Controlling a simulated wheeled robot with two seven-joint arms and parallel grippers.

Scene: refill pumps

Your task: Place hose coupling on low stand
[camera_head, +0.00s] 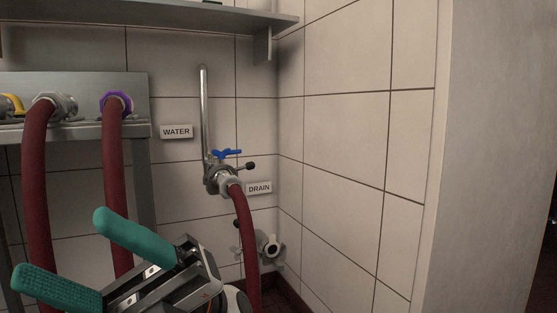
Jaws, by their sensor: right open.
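My right gripper (60,248) is at the lower left, its two teal fingers spread wide and nothing between them. A red hose hangs from a grey coupling (230,184) at the wall valve with the blue handle (227,153). Two more red hoses hang from couplings at the steel stand on the left: one grey (62,106), one with a purple ring (118,103). Which coupling the task means, and whether this steel stand (141,157) is the low stand, I cannot tell. My left gripper is out of view.
A yellow fitting (12,105) sits at the left edge. A drain fitting (269,245) is low on the wall, below the WATER (176,132) and DRAIN (259,188) signs. A shelf (180,20) juts out above. The tiled corner at right is clear.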

